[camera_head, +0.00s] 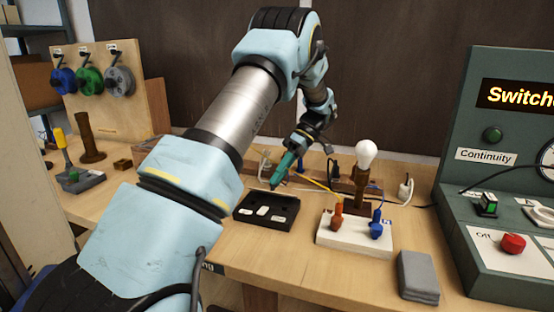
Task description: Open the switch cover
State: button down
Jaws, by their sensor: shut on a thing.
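My gripper (301,143) is shut on a teal-handled tool (284,166), which looks like a screwdriver. The tool slants down to the left, its dark tip near the back edge of a black tray (283,220). I cannot tell whether the tip touches anything. The tray holds several small white pieces. A lamp with a white bulb (366,155) stands to the right of my gripper on a dark wooden base. I cannot make out the switch or its cover; a small white item (265,162) lies behind the tool, too small to identify.
A white block (350,243) with red and blue clips stands in front of the lamp. A grey pad (418,278) lies at the front right. A green test panel (500,140) fills the right side. Wire spools (90,80) hang at the left. Thin cords cross the back.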

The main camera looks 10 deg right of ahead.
jog(key=shift+w+d+f+m+g+y+p, duration=0.1)
jog(key=shift+w+d+m+g+y+p, duration=0.15)
jog(key=shift+w+g+y+p, duration=0.75)
jog(key=shift+s+d+f+m+g+y+p, duration=0.15)
jog(key=shift+d+m+g+p, duration=0.2)
jog(key=shift+p, duration=1.3)
jog(key=shift+a+g, duration=0.1)
jog(key=shift+g, duration=0.15)
jog(key=c, duration=0.7)
grip_release()
